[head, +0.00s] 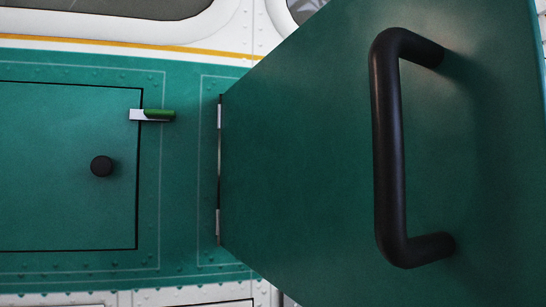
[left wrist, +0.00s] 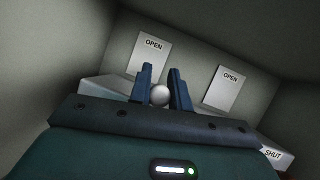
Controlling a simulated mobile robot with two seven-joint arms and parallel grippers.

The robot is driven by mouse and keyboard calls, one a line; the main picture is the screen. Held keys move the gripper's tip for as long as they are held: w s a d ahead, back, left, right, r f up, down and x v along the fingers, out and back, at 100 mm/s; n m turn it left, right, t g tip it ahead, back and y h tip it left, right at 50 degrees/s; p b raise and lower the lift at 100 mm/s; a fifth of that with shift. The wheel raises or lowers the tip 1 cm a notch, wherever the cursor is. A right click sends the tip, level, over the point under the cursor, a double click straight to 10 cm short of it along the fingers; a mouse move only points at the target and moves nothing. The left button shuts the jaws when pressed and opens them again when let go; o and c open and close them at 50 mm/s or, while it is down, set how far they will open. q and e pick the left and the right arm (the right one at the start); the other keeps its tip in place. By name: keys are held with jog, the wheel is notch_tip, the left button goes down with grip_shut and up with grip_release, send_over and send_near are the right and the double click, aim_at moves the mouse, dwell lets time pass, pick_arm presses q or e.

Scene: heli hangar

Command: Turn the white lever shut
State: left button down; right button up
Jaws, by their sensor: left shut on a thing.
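In the left wrist view, my left gripper (left wrist: 160,76) has its two blue fingers on either side of a round white knob (left wrist: 160,96), which looks like the end of the white lever. The gripper is shut on it. The rest of the lever is hidden behind the fingers and the gripper body. Two plates marked OPEN (left wrist: 152,54) and (left wrist: 230,88) stand behind, and a plate marked SHUT (left wrist: 274,154) shows at the lower right. Neither gripper shows in the head view, and my right gripper shows in neither view.
The left wrist is inside a grey-walled compartment (left wrist: 60,50). In the head view, a large green door (head: 300,150) with a black bar handle (head: 388,150) stands swung open.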

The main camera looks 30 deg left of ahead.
pick_arm(q)
jog(key=shift+w+f, duration=0.1)
jog(key=shift+f, duration=0.15)
jog(key=c, duration=1.6)
grip_release()
jog(key=o, duration=0.3)
jog(key=shift+r, duration=0.15)
jog(key=b+v, duration=0.3)
jog(key=v, duration=1)
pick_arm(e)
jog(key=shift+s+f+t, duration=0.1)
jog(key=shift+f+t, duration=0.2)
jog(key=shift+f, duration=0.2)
pick_arm(q)
jog(key=shift+d, duration=0.1)
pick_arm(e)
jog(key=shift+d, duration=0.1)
